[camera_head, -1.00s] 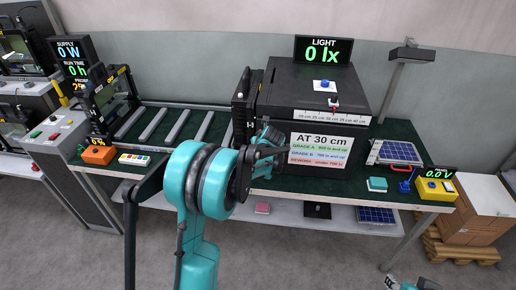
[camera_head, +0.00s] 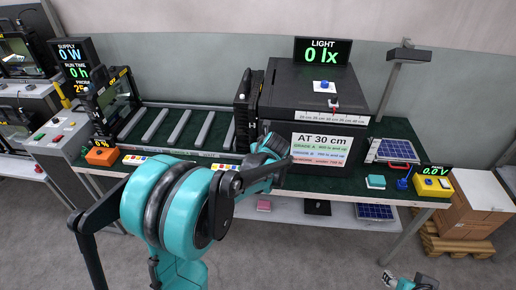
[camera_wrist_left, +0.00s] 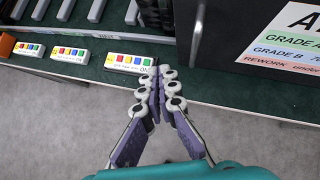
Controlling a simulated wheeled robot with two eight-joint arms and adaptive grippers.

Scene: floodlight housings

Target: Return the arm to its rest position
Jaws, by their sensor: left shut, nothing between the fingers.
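My left arm, teal and black, comes in from the left in the head view. Its gripper (camera_head: 277,150) is in front of the black light box (camera_head: 310,88), above the bench's front edge. In the left wrist view the gripper (camera_wrist_left: 160,74) has its fingers together with nothing between them. Its tips overlap the lower edge of a white strip with coloured buttons (camera_wrist_left: 125,63), but contact cannot be told. Part of my right arm shows at the bottom right of the head view, with its gripper (camera_head: 389,279) small and its fingers unclear.
Cardboard boxes (camera_head: 470,215) stand right. The floor in front is clear.

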